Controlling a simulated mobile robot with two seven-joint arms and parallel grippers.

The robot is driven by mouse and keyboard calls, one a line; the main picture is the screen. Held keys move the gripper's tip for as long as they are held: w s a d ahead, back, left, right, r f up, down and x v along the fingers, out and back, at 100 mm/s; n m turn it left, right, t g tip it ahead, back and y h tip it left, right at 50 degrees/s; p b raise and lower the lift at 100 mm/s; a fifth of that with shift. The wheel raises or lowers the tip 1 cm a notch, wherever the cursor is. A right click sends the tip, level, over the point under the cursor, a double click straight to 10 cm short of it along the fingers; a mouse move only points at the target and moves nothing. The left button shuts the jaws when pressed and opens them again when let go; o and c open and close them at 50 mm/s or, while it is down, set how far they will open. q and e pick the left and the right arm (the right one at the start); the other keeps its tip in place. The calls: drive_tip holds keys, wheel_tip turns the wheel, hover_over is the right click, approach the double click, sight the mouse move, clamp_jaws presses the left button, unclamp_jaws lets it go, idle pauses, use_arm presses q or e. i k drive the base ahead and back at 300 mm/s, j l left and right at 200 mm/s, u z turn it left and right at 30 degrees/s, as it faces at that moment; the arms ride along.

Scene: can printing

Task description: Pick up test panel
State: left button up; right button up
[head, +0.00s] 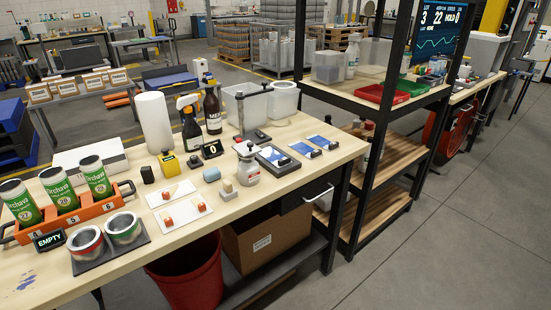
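No thing here is clearly labelled as a test panel. Two small flat panels with blue faces, a left one (300,149) and a right one (322,141), lie on the workbench near its right end. A dark block with a blue-and-white panel on top (274,157) stands just left of them. Two flat white plates, a rear one (160,197) and a front one (192,220), lie near the bench's middle, each bearing a small red-and-tan piece. I cannot tell which is the test panel. Neither of my grippers is in view.
An orange carrier (85,212) with green-and-white cans stands at the bench's left, behind two open tins (124,228) on a dark mat. Bottles and a clear bin (246,108) line the back. A red bucket (190,275) and cardboard box (262,235) sit below. Floor at right is clear.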

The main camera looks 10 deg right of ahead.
sight(274, 154)
drive_tip(key=i+l, duration=0.15)
drive_tip(key=l, duration=0.2)
drive_tip(key=i+l, duration=0.15)
drive_tip(key=l, duration=0.25)
drive_tip(key=i+l, duration=0.15)
drive_tip(key=l, duration=0.2)
drive_tip(key=i+l, duration=0.15)
drive_tip(key=l, duration=0.25)
